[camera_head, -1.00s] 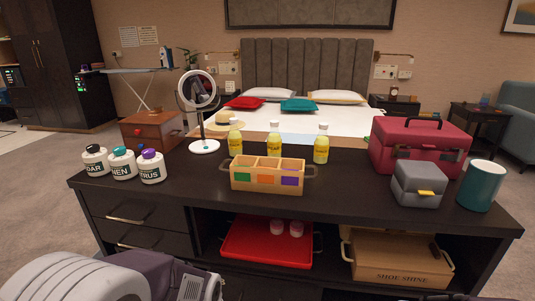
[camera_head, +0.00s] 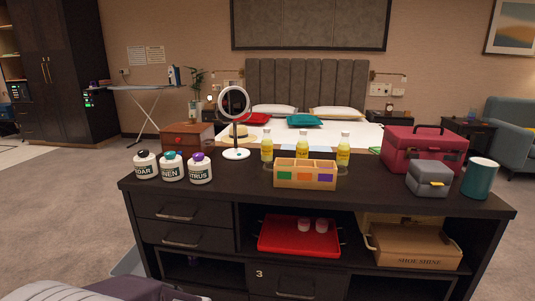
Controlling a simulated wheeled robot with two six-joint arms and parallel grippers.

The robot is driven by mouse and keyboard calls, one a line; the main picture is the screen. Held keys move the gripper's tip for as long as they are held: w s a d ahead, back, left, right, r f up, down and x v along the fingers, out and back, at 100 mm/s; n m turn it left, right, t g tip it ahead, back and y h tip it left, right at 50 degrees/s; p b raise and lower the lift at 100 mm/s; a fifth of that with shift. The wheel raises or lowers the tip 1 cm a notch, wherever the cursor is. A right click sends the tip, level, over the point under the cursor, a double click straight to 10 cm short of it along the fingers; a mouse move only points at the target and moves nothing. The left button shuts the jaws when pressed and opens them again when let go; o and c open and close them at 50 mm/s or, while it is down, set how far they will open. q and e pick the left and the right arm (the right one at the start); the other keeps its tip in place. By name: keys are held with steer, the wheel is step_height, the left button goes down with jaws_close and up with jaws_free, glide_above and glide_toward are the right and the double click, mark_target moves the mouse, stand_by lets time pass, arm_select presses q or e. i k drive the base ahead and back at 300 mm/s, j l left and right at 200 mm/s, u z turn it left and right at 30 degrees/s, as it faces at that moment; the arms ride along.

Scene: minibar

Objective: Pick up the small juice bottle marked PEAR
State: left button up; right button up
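Three small yellow juice bottles with white caps stand upright on the dark cabinet top (camera_head: 370,190). The left bottle (camera_head: 267,147) is left of the wooden caddy, the middle bottle (camera_head: 302,146) is just behind it, and the right bottle (camera_head: 343,149) is at its right end. Their labels are too small to read, so I cannot tell which is marked PEAR. Neither gripper is in view.
A wooden caddy (camera_head: 306,181) with coloured squares stands before the bottles. Left are a ring mirror (camera_head: 236,154) and several white jars (camera_head: 172,171). Right are a red case (camera_head: 407,158), grey box (camera_head: 429,184) and teal cup (camera_head: 479,179). Carpet (camera_head: 85,210) is clear at left.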

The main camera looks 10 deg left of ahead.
mark_target(302, 145)
steer(key=i+l, duration=0.65)
steer(key=l, duration=0.15)
